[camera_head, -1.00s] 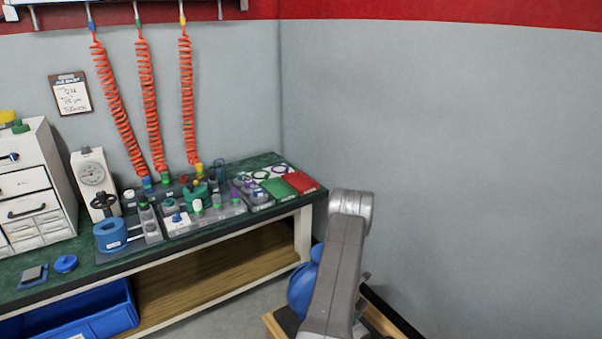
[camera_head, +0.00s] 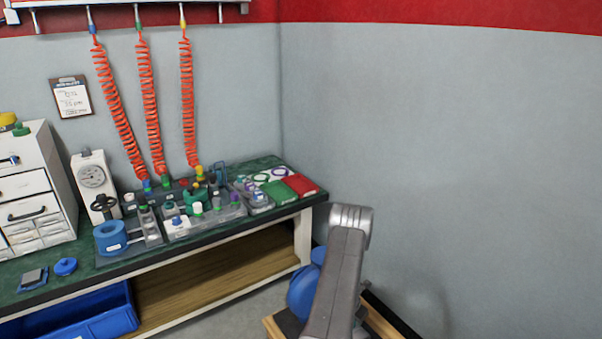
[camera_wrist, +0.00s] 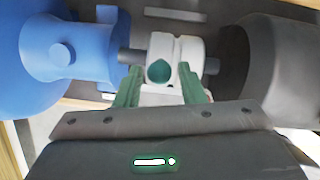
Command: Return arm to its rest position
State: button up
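My arm (camera_head: 338,275) rises at the lower middle of the head view, in front of the bench's right end. My gripper (camera_wrist: 159,68) is hidden in the head view. In the wrist view its two green fingers are apart, with no held object visible between them. Beyond the fingertips is a white block with a teal round spot (camera_wrist: 159,71), on a dark shaft between a blue housing (camera_wrist: 68,46) and a dark grey round body (camera_wrist: 277,70). I cannot tell whether the fingers touch the block.
A green-topped bench (camera_head: 75,280) along the wall bears a gauge unit (camera_head: 93,180), a blue ring-shaped part (camera_head: 110,236), trays of small parts and a drawer cabinet (camera_head: 30,185). A blue bin (camera_head: 110,315) sits underneath. Blue machinery (camera_head: 303,293) stands behind my arm. The right wall is bare.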

jog(key=x, duration=0.3)
jog(key=shift+f+b, duration=0.3)
jog(key=shift+f, duration=0.1)
jog(key=shift+b, duration=0.95)
jog(key=b, duration=0.5)
jog(key=shift+a+h, duration=0.15)
jog(key=shift+h, duration=0.15)
jog(key=b, duration=0.4)
jog(key=shift+s+a+t+h, duration=0.15)
jog(key=shift+a+t+h, duration=0.15)
jog(key=shift+t, duration=0.1)
